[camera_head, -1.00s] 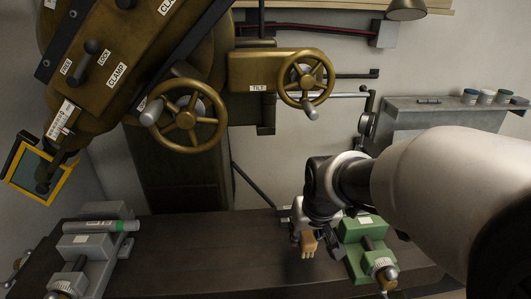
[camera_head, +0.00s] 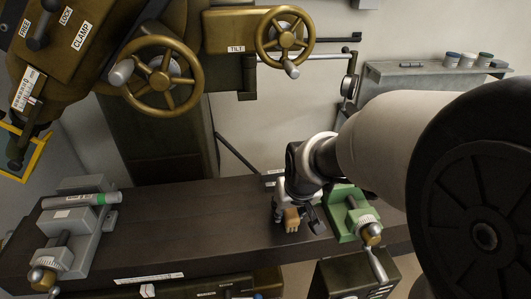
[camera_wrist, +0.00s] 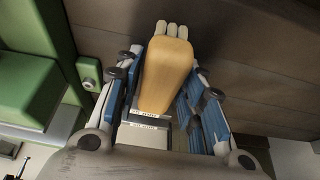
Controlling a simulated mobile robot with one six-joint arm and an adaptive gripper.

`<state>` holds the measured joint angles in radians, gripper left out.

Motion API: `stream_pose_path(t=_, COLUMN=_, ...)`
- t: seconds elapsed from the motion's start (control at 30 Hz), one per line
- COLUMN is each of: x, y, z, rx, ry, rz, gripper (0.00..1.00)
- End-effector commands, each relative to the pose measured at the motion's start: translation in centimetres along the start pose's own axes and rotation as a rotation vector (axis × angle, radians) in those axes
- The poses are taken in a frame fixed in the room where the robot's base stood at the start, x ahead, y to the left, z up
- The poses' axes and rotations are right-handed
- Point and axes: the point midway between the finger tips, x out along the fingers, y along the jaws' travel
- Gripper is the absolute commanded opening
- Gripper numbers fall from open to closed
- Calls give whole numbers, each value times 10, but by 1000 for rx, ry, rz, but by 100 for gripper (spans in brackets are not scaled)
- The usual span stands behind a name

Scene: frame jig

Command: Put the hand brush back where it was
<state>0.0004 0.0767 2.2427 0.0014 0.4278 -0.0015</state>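The hand brush (camera_head: 291,218) has a tan wooden body and pale bristle tufts at its end. It also shows in the wrist view (camera_wrist: 167,75), lying between the blue-lined fingers of my gripper (camera_wrist: 168,62). My gripper (camera_head: 295,205) is shut on the brush, with the bristle end sticking out past the fingertips. The brush is over the dark machine table (camera_head: 180,225), left of the green vise (camera_head: 343,213). I cannot tell whether it touches the table top. The far part of the brush is hidden by my gripper in the head view.
A grey vise (camera_head: 75,235) with a grey-green cylinder (camera_head: 80,200) stands at the table's left. Brass handwheels (camera_head: 162,77) overhang the back. A grey cabinet (camera_head: 420,75) with several small jars stands at the back right. The middle of the table is clear.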

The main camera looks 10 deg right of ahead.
Motion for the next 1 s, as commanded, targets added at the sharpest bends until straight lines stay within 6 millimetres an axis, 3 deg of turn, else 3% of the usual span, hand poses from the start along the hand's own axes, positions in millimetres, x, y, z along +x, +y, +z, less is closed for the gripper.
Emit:
stream_pose_path(t=0.17, x=0, y=0, z=0, rx=0, ry=0, rz=0, gripper=49)
stream_pose_path(t=0.57, x=-8, y=0, z=-3, rx=0, ry=2, rz=0, gripper=49)
stream_pose_path(t=1.0, x=-97, y=0, z=-4, rx=0, ry=5, rz=0, gripper=49)
